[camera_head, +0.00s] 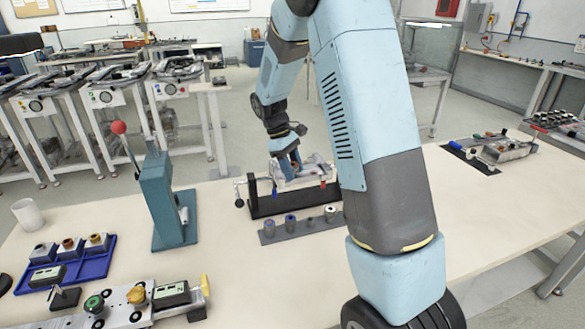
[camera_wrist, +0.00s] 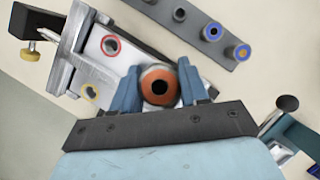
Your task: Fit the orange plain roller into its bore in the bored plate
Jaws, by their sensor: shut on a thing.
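In the wrist view my gripper (camera_wrist: 159,86) is shut on the orange roller (camera_wrist: 148,78), seen end-on as an orange ring around a dark centre. The roller and fingers cover the plate's right part, so the bore there is hidden. I cannot tell whether the roller is above the plate or in it. In the head view my gripper (camera_head: 291,161) is at the plate (camera_head: 315,171); the roller is not clear there.
The plate sits in a dark fixture (camera_head: 262,207) with side knobs. In front lies a grey strip (camera_head: 300,226) with several rollers. A teal lever press (camera_head: 168,205) stands to the left, beside a blue tray (camera_head: 80,281). The table right of my arm is mostly clear.

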